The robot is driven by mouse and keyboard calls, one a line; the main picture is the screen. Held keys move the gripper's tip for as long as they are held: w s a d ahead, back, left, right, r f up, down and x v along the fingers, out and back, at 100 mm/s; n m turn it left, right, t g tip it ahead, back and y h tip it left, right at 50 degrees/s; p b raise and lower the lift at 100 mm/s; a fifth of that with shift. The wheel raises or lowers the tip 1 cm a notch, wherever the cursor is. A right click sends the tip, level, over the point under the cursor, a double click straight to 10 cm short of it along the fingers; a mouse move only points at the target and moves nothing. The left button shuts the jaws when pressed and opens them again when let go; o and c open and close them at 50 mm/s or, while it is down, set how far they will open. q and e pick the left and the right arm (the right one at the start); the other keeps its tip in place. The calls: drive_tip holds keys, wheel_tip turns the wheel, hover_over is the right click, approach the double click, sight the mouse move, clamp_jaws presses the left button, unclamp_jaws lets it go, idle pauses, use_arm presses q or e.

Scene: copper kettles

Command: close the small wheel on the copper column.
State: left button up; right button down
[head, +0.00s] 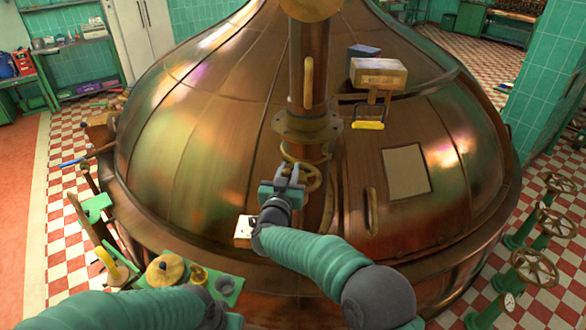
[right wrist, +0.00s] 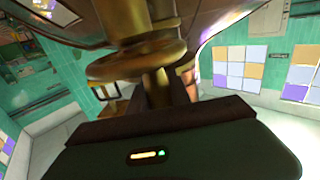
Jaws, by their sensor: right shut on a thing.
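The small wheel (head: 313,178) is a brass handwheel low on the copper column (head: 309,70), just under a wide flange. It also shows in the right wrist view (right wrist: 130,66) as a thick brass rim. My right gripper (head: 291,172) is at the near left side of the wheel, shut on it. Its fingers hide part of the rim. In the right wrist view the dark jaws (right wrist: 160,95) stand around a brass part below the rim. My left arm comes in at the bottom left; its fingers are not visible.
The big copper kettle (head: 200,130) fills the middle. A wooden box (head: 378,73) and a yellow-handled bracket (head: 368,124) are right of the column. A small white box (head: 243,231) is near my right wrist. Larger handwheels (head: 535,267) stand at the right.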

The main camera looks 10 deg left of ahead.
drive_tip(key=shift+a+r, duration=0.1)
idle(0.3)
drive_tip(key=c, duration=1.4)
unclamp_jaws()
drive_tip(key=shift+c, duration=0.2)
drive_tip(key=shift+o, duration=1.2)
drive_tip(key=shift+w+a, duration=0.1)
drive_tip(key=shift+a, duration=0.05)
